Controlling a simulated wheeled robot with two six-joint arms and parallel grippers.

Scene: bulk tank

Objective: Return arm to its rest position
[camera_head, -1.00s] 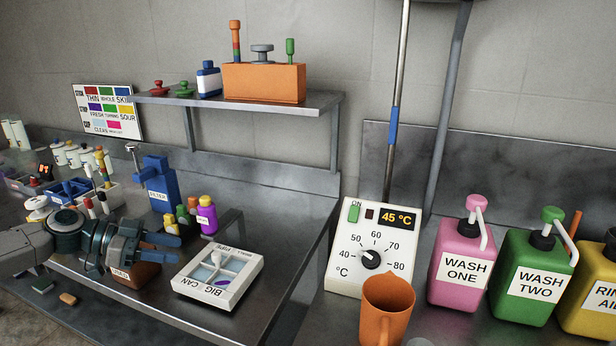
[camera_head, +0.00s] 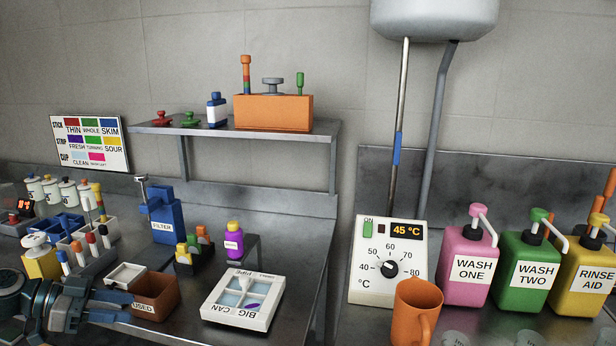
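My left gripper (camera_head: 124,305) is at the lower left in the head view, in front of the brown USED box (camera_head: 158,297). Its blue fingers point right, with one finger seen across the box's front. I cannot tell from this angle how far apart the fingers are, and I see nothing held between them. My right gripper is not in view.
A white divided tray marked BIG CAN (camera_head: 243,299) lies right of the USED box. A blue filter (camera_head: 164,215) and a purple bottle (camera_head: 234,243) stand behind. An orange jug (camera_head: 415,310) stands before the temperature panel (camera_head: 362,285). Wash bottles (camera_head: 468,268) stand at right.

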